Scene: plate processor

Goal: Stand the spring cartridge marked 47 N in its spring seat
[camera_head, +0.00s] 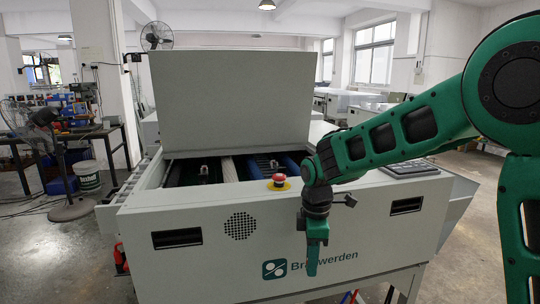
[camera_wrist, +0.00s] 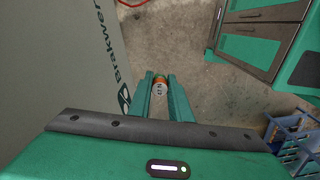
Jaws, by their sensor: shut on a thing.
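My gripper (camera_head: 312,262) hangs fingers down in front of the machine's front panel, right of the emergency stop. In the wrist view its green fingers (camera_wrist: 161,80) are shut on a small spring cartridge (camera_wrist: 159,90). The cartridge has a pale face with dark marking and an orange-brown part at its far end. The marking is too small to read surely. In the head view the cartridge cannot be made out. The plate processor (camera_head: 200,225) has its lid raised. Its open bay (camera_head: 228,168) shows rollers and small grey fittings; I cannot tell which is a spring seat.
The raised lid (camera_head: 232,100) stands behind the bay. A red emergency stop (camera_head: 278,180) sits on the front top edge, and a dark panel (camera_head: 408,169) lies to its right. A blue crate (camera_wrist: 290,145) and a green-and-grey cabinet (camera_wrist: 262,35) show at right in the wrist view.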

